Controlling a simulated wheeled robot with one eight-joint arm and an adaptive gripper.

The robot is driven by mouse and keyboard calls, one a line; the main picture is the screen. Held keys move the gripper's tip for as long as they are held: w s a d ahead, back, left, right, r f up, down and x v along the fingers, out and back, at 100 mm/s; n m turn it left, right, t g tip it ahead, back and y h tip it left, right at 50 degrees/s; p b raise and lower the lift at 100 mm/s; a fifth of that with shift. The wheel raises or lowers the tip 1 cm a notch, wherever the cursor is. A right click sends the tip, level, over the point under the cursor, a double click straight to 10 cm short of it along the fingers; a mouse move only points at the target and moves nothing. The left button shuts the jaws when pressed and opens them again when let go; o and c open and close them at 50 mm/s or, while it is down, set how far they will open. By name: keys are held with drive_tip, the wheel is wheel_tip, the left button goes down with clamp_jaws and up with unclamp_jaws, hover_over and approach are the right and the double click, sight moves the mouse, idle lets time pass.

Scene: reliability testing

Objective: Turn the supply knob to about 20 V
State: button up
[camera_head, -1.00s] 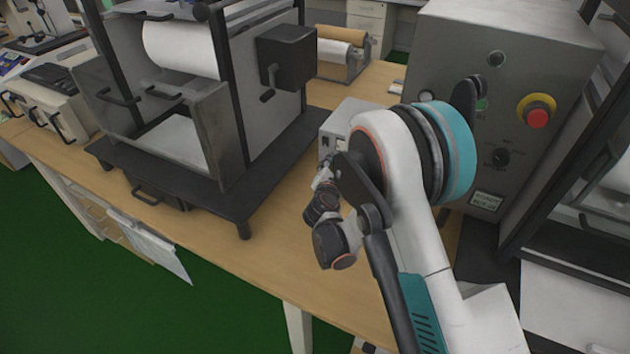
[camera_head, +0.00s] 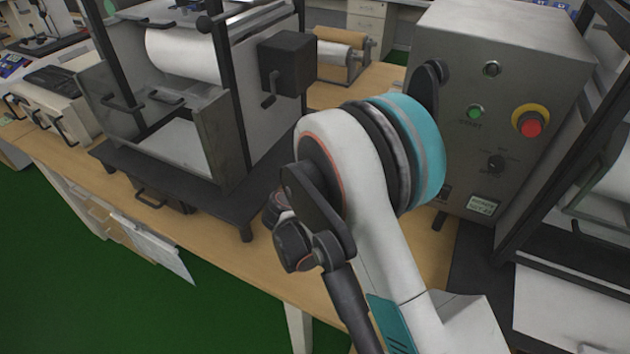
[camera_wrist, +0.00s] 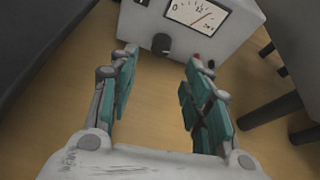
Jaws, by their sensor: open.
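In the wrist view, a light grey supply box (camera_wrist: 235,30) stands on the wooden table at the top of the picture. Its black round knob (camera_wrist: 161,43) is on the front face. To the right of the knob, a white dial (camera_wrist: 197,13) has a thin red needle that points to the upper right; I cannot read its exact value. My gripper (camera_wrist: 158,72) is open and empty, its teal-padded fingers spread in front of the box, one on each side of the knob in the picture. In the head view my arm hides the supply and the gripper.
A tall grey cabinet (camera_head: 460,120) with a red stop button (camera_head: 530,127) and its own black knob stands at the right in the head view. A framed machine with a white roll (camera_head: 182,55) stands at the left. Some bare tabletop (camera_head: 265,268) shows in front.

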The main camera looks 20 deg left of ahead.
drive_tip(key=p+v, duration=0.1)
drive_tip(key=v, duration=0.5)
